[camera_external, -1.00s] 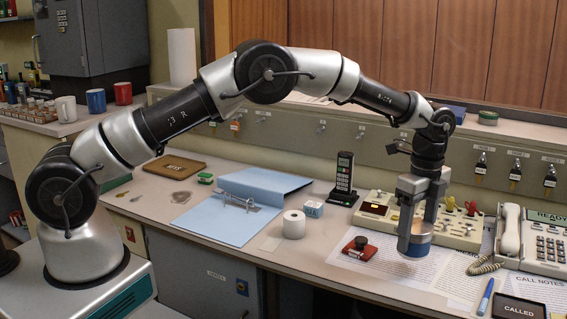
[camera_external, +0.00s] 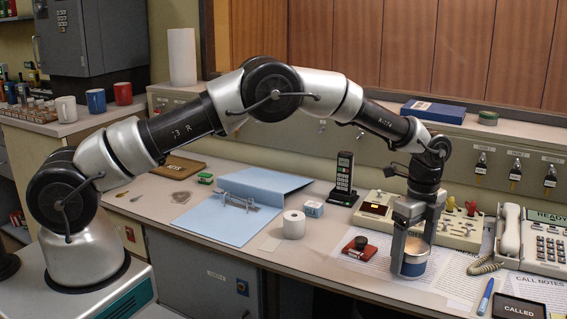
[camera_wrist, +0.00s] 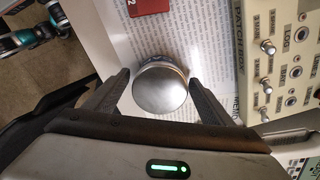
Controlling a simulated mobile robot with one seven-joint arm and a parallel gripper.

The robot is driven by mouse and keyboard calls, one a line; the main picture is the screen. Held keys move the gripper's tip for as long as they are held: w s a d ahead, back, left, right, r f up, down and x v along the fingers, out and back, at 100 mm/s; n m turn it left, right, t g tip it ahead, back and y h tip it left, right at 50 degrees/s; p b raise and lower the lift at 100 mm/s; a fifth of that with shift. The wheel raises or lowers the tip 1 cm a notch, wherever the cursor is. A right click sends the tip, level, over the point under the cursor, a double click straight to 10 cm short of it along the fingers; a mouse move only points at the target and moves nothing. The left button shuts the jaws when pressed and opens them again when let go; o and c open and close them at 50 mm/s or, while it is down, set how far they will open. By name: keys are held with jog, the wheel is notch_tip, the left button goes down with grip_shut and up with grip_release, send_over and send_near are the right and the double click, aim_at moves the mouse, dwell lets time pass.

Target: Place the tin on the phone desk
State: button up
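The tin (camera_external: 414,268), a short round can with a pale metal top and a blue and white side, stands upright on the paper-covered desk (camera_external: 332,234). My gripper (camera_external: 414,264) points down with one finger on each side of it. In the wrist view the tin's round silver top (camera_wrist: 160,92) lies between the two dark fingers, with narrow gaps showing beside it, so the fingers look open around it. The tin's base contact is partly hidden by the near finger.
A red-and-black stamp-like block (camera_external: 359,248) is left of the tin. The patch box (camera_external: 455,228) is behind, the telephone (camera_external: 510,232) to the right. A blue pen (camera_external: 486,296) and CALLED sign (camera_external: 518,307) are at front right. A blue binder (camera_external: 235,215) lies left.

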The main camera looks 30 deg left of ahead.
aim_at(414, 245)
jog(key=shift+r, duration=0.1)
notch_tip(414, 245, up, 12)
jog(key=p, duration=0.1)
jog(key=shift+p, duration=0.4)
